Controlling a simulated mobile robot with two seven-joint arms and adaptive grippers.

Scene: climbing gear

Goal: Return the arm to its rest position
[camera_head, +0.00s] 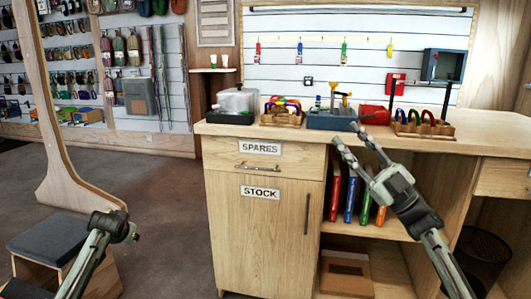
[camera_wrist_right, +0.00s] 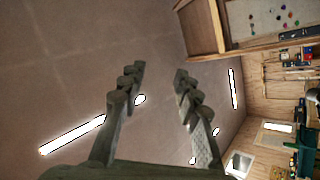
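My right arm comes in from the lower right in the head view. Its gripper (camera_head: 346,134) is raised in front of the workbench (camera_head: 470,122), with its fingers apart. In the right wrist view the two fingers of this gripper (camera_wrist_right: 158,82) are spread with nothing between them. My left gripper (camera_head: 124,228) is low at the left of the head view, over the floor. Its fingers are too small and foreshortened to tell open from shut. Nothing shows in its grasp.
The bench has a SPARES drawer (camera_head: 262,165), a STOCK door (camera_head: 262,225) and shelves with coloured books (camera_head: 350,200). Carabiner racks and a blue tray stand on top. A wooden stool (camera_head: 50,240) is at left, a dark bin (camera_head: 482,255) at right. The floor between is clear.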

